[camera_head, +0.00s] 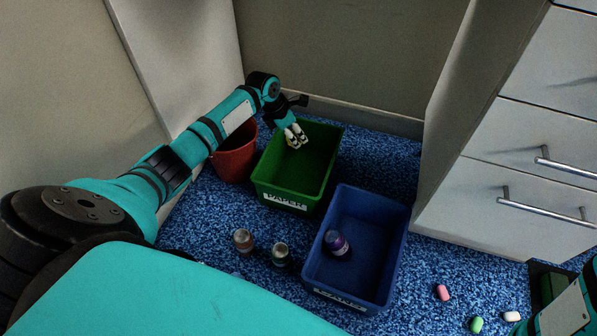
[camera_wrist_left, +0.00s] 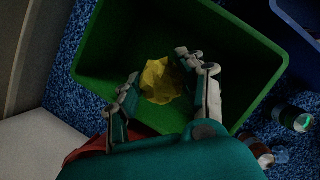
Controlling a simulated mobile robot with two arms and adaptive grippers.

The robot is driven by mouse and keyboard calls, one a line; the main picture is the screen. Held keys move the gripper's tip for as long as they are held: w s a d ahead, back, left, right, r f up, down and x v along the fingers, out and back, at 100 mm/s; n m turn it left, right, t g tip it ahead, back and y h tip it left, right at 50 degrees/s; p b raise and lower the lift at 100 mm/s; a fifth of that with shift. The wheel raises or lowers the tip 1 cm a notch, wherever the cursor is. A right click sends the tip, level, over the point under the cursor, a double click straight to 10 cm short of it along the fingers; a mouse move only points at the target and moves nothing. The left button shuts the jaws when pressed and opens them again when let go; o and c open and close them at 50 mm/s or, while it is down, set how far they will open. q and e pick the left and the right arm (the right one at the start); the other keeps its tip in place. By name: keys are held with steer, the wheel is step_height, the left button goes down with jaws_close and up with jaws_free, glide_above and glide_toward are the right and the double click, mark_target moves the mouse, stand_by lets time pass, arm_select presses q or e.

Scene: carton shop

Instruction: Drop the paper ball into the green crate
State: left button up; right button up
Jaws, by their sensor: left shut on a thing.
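The green crate (camera_head: 290,195) stands on the blue carpet with a white label on its front; it also fills much of the left wrist view (camera_wrist_left: 92,48). My left gripper (camera_head: 296,136) reaches over the crate's back part, pointing down. In the left wrist view, my left gripper (camera_wrist_left: 163,78) is shut on the yellow crumpled paper ball (camera_wrist_left: 160,84), with a finger on either side and the crate's green inside behind it. The ball is hidden in the head view. My right gripper is out of view; only part of that arm shows at the lower right.
A blue crate (camera_head: 387,270) holding a purple can (camera_head: 336,243) stands right of the green crate. A red bin (camera_head: 235,162) is at its left. An orange can (camera_head: 243,240) and a green can (camera_head: 281,254) stand in front. Drawers (camera_head: 520,200) bound the right.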

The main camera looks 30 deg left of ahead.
arm_select(q)
steer(key=o, duration=0.8)
steer(key=shift+r, duration=0.1)
steer(key=v, duration=1.2)
steer(key=shift+a, duration=0.1)
